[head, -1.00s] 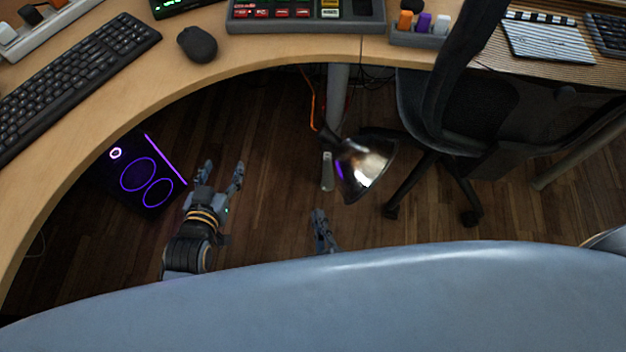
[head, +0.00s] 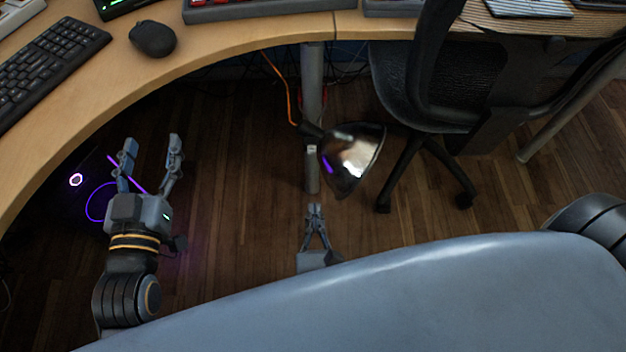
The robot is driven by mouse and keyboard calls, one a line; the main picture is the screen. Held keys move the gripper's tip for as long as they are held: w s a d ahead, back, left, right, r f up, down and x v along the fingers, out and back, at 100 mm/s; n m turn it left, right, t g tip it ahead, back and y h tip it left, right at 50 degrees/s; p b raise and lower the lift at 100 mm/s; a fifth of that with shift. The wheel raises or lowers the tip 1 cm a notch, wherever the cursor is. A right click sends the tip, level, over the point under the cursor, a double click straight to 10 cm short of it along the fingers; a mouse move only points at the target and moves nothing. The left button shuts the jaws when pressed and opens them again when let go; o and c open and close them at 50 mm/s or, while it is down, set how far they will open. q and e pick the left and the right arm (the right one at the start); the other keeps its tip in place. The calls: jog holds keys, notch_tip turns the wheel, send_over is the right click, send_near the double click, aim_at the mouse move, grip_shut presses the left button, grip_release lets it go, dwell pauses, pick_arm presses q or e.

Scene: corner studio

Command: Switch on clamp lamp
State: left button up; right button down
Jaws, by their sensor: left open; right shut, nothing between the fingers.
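The clamp lamp (head: 352,158) has a shiny metal shade and hangs on the grey desk leg below the desk edge. An orange cord runs up from it. I cannot tell whether it is lit; the shade's inside shows bright and purple reflections. My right gripper (head: 314,208) is shut and empty, below and left of the shade, apart from it in the picture. My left gripper (head: 149,150) is open and empty, far to the left of the lamp, in front of the dark computer case. The lamp's switch cannot be made out.
The curved wooden desk (head: 205,52) overhangs the area, with a keyboard (head: 45,72) and a mouse (head: 153,38) on it. A black office chair (head: 430,95) stands just right of the lamp. A computer case (head: 75,190) with purple lights is at left. Wooden floor is clear between.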

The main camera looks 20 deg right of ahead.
aim_at(312, 150)
pick_arm(q)
jog(key=shift+s+d+r+t+h+b, duration=0.15)
jog(key=shift+r+t+h+b, duration=0.15)
jog(key=shift+r+t, duration=0.8)
jog(key=shift+s+d+r+t+h+b, duration=0.25)
jog(key=shift+r+t, duration=0.35)
jog(key=shift+r, duration=0.95)
pick_arm(e)
jog(key=x, duration=1.3)
jog(key=shift+w, duration=0.25)
pick_arm(q)
jog(key=shift+w+a, duration=0.1)
pick_arm(e)
jog(key=shift+d+f, duration=0.1)
